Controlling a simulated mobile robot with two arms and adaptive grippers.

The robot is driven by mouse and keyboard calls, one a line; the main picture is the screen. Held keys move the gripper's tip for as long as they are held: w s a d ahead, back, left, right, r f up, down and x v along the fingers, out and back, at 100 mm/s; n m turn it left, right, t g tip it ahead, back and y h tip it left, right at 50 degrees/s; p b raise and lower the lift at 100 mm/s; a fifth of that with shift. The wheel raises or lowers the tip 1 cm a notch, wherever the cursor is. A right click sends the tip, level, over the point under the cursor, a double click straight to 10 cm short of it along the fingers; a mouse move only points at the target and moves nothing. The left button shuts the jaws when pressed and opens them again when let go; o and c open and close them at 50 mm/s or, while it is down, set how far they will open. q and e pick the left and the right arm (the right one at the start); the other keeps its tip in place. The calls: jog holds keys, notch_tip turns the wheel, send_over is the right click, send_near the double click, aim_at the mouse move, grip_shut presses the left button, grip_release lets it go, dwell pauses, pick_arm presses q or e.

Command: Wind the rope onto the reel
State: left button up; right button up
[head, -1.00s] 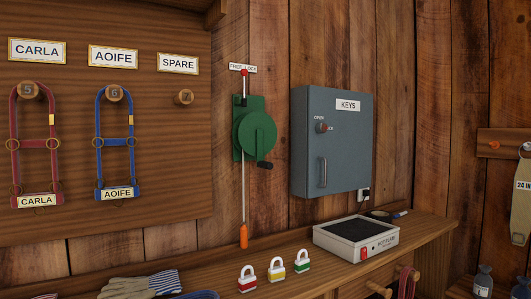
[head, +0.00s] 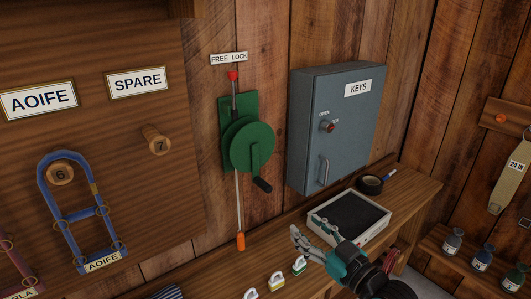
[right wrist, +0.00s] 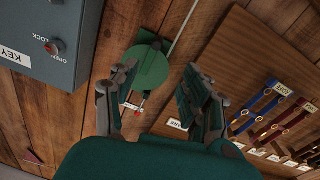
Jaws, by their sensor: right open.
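The green reel (head: 252,147) is fixed to the plank wall. Its crank with a black knob (head: 262,185) points down and right. A pale rope (head: 238,200) hangs straight from the reel to an orange end piece (head: 241,241) at the bench. A red-tipped lever (head: 233,76) stands above the reel under the FREE LOCK sign (head: 229,58). My right gripper (head: 314,239) is open and empty above the bench, right of and below the reel, apart from it. In the right wrist view, the reel (right wrist: 152,68) appears inverted between the open fingers (right wrist: 160,105). My left gripper is out of view.
A grey KEYS cabinet (head: 333,125) juts from the wall right of the reel. Several small padlocks (head: 277,281) line the front. Halters hang at left.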

aim_at(270, 191)
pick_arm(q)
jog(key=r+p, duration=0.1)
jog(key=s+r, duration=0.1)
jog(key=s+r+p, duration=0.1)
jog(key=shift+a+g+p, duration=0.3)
pick_arm(e)
jog(key=x, duration=1.7)
jog(key=shift+w+r, duration=0.25)
jog(key=shift+w, duration=0.15)
jog(key=shift+c, duration=0.2)
grip_shut()
